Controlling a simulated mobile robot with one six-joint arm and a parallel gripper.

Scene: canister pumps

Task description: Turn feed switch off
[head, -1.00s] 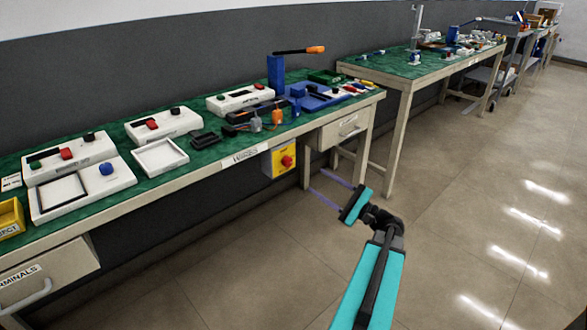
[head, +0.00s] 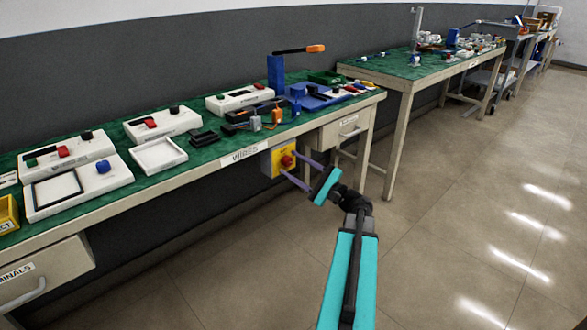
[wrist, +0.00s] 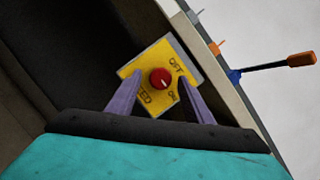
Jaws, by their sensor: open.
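The feed switch is a yellow box with a red round knob (head: 287,161), mounted under the front edge of the near bench. In the wrist view its yellow face (wrist: 150,61) carries the words OFF, ON and part of FEED, with the red knob (wrist: 160,78) at its middle. My gripper (head: 292,168) is open, its two purple fingers reaching toward the box. In the wrist view the fingers (wrist: 155,88) lie on either side of the knob, with a gap to it on each side. I cannot tell how deep the fingertips reach.
The near bench (head: 205,160) has a green top with white control units and a blue post bearing an orange-tipped lever (head: 300,49). A drawer (head: 340,130) sits right of the switch. A second bench (head: 400,75) stands beyond. The floor at right is clear.

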